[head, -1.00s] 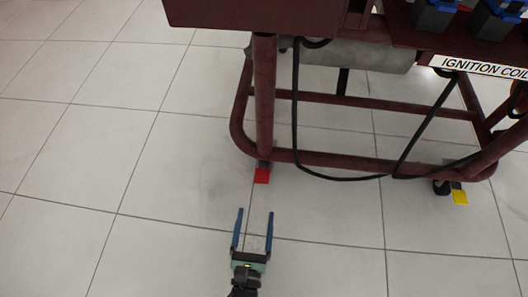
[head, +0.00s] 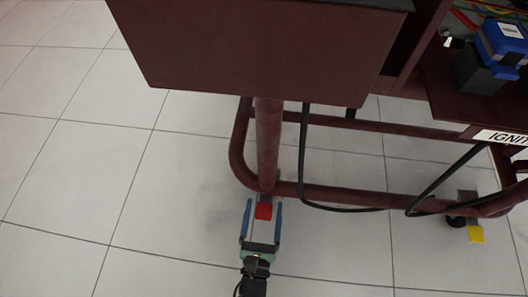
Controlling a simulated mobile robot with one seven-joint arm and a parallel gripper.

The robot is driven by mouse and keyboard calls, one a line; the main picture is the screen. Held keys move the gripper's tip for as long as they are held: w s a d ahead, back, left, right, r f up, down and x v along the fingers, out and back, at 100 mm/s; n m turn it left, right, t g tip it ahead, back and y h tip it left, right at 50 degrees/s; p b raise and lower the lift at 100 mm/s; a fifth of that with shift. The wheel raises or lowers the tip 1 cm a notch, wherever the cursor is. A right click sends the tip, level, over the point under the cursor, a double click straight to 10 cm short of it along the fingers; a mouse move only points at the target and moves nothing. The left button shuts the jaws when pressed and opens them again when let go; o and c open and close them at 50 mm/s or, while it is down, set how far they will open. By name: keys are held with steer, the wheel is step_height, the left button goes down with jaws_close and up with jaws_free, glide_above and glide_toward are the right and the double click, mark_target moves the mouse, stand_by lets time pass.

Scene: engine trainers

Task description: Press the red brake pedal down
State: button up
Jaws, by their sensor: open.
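The red brake pedal (head: 264,211) sits low at the foot of the trainer's dark red frame, near its front left corner. My gripper (head: 263,208) is open, with its two blue fingers pointing at the frame. In the head view the red pedal shows between the fingertips, one finger on each side. I cannot tell the height of the fingers over the pedal or whether they touch it. The pedal shows no clear tilt from here.
The dark red tube frame (head: 340,195) stands just beyond the pedal. A dark red panel (head: 260,45) overhangs it. A black cable (head: 340,208) hangs to the right. A yellow pedal (head: 476,234) is at the far right. The tiled floor on the left is clear.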

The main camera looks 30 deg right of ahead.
jaws_close()
stand_by(0.5)
